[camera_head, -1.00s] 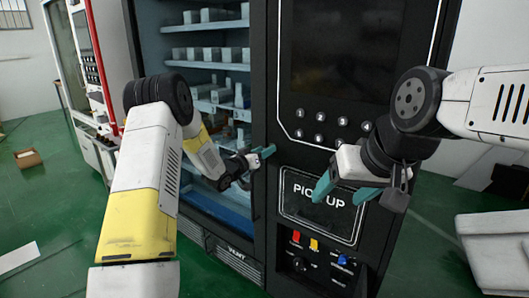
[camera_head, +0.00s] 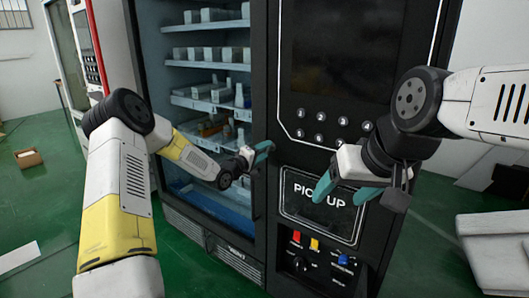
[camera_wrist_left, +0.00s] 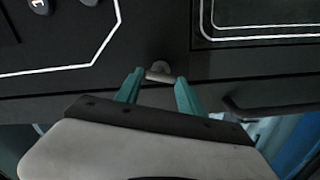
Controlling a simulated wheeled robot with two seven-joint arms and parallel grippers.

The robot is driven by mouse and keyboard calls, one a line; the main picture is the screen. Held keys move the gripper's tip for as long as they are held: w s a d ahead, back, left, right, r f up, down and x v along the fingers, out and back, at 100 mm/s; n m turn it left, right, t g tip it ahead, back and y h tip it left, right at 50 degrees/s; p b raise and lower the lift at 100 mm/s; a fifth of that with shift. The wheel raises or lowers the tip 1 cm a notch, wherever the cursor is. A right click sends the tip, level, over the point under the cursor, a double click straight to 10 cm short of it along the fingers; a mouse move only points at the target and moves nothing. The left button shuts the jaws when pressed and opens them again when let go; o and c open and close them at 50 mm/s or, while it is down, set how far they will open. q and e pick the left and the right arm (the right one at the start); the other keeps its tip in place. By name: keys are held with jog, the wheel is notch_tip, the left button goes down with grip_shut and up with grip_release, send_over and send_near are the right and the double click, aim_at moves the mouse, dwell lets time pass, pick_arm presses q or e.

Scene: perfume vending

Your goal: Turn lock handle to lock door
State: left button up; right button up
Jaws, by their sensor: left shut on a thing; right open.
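The lock handle (camera_wrist_left: 160,71) is a small metallic piece on the black front of the vending machine, seen in the left wrist view. My left gripper (camera_wrist_left: 156,82) has its teal fingers on either side of it and is shut on it. In the head view my left gripper (camera_head: 265,151) is at the door's edge, and the handle is too small to make out there. The glass door (camera_head: 208,100) looks closed against the machine. My right gripper (camera_head: 342,190) is open and empty in front of the pick-up panel.
The pick-up flap (camera_head: 300,207) and keypad (camera_head: 320,127) are on the machine's black front panel, right of the door. Stocked shelves (camera_head: 215,92) show behind the glass. A small cardboard box (camera_head: 28,158) lies on the green floor at left.

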pick_arm(q)
jog(key=shift+n, duration=1.7)
jog(key=shift+f, duration=0.1)
jog(key=o, duration=1.4)
jog(key=shift+c, duration=0.2)
jog(key=shift+a, duration=0.1)
jog(key=v, duration=0.7)
jog(key=shift+s, duration=0.3)
jog(key=shift+a, duration=0.15)
